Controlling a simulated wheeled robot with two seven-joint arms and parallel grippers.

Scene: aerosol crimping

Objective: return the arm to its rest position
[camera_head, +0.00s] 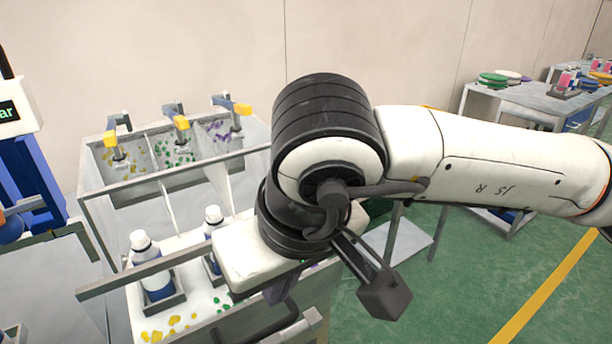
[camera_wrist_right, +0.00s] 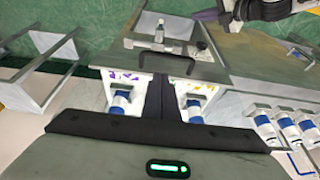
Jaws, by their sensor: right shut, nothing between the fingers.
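My right arm comes in from the right in the head view, bent at a large black joint, and hangs over the right part of the grey dispensing station (camera_head: 95,215). Its white wrist housing covers that part of the station and mostly hides the gripper below. In the right wrist view the dark fingers of my right gripper (camera_wrist_right: 160,98) are together and hold nothing. They show in front of the station, between two white bottles with blue labels (camera_wrist_right: 121,103) (camera_wrist_right: 194,108). My left gripper is not in view.
In the head view, two bottles (camera_head: 150,268) (camera_head: 213,235) stand in holders beside the wrist. Yellow-tipped dispensers (camera_head: 181,122) stand above bays of coloured pieces. A blue machine (camera_head: 38,185) is at left. Green floor (camera_head: 480,275) is open at lower right, with tables (camera_head: 535,103) behind.

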